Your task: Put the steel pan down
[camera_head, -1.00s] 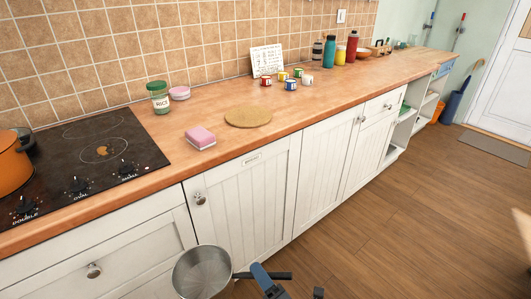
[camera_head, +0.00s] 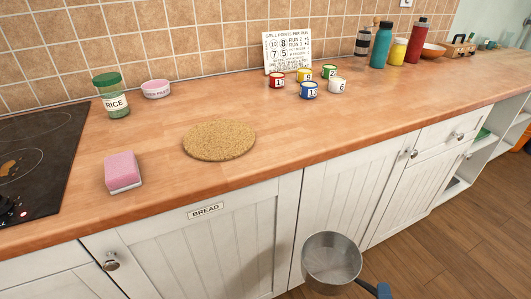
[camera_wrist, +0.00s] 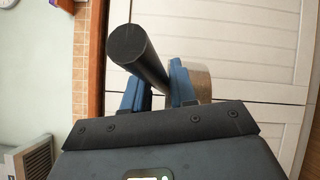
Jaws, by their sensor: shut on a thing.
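The steel pan (camera_head: 331,258) hangs in the air in front of the white cupboard doors, below the counter edge, in the head view. Its handle runs toward the bottom edge, where only a blue part of my gripper (camera_head: 380,290) shows. In the wrist view my gripper (camera_wrist: 158,85) has its blue fingers on either side of the black pan handle (camera_wrist: 135,50) and is shut on it. A piece of the pan (camera_wrist: 197,82) shows behind the right finger. A round cork mat (camera_head: 219,140) lies bare on the wooden counter (camera_head: 265,170).
A pink sponge (camera_head: 123,171) lies left of the mat. A rice jar (camera_head: 111,97) and a pink bowl (camera_head: 156,89) stand behind. Several small numbered cans (camera_head: 309,90) stand right of the mat. The stove (camera_head: 30,155) is at far left.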

